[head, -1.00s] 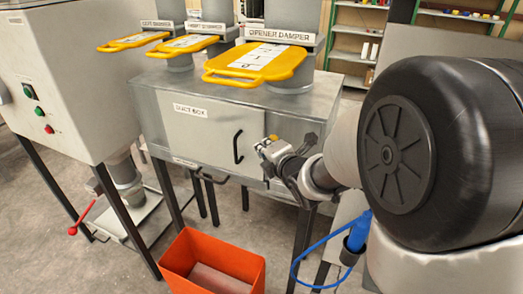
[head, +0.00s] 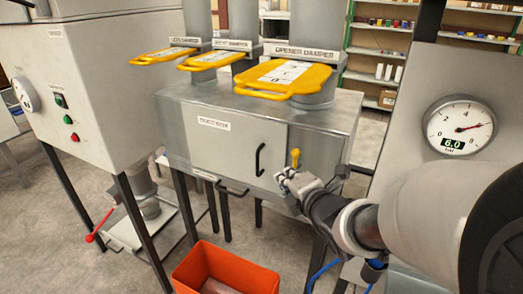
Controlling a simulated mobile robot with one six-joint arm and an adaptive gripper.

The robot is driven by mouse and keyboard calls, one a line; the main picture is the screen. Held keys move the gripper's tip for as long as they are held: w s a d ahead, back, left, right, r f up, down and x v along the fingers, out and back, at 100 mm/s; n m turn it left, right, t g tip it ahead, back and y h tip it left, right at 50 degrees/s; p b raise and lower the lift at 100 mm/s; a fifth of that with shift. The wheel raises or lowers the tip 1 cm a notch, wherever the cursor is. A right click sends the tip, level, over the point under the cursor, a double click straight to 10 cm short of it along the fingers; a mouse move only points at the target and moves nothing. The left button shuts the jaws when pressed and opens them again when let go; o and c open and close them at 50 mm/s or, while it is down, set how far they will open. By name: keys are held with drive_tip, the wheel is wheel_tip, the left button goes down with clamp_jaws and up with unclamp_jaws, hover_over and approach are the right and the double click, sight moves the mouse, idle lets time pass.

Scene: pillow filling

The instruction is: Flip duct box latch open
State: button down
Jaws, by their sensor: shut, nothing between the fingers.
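The duct box (head: 225,145) is a grey metal cabinet with a labelled front door and a black door handle (head: 260,160). A yellow latch lever (head: 295,157) stands about upright on its front, right of the handle. The door looks closed. My gripper (head: 283,175) is shut and empty, just below and left of the lever. I cannot tell if it touches the latch. The latch's lower part is hidden behind my gripper.
Several yellow damper plates (head: 285,76) sit above the box. An orange bin (head: 228,268) stands on the floor below. A pressure gauge (head: 459,127) reading 6.0 is at right. A grey machine (head: 80,80) stands at left. A bar handle (head: 232,188) sits under the door.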

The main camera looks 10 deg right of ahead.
drive_tip(key=s+a+f+m+g+h, duration=0.1)
drive_tip(key=s+m+g, duration=0.8)
drive_tip(key=s+m, duration=1.4)
drive_tip(key=s+h, duration=0.1)
drive_tip(key=s, duration=0.3)
drive_tip(key=shift+s+a+f, duration=0.3)
drive_tip(key=shift+s, duration=0.05)
drive_tip(key=c, duration=2.3)
unclamp_jaws()
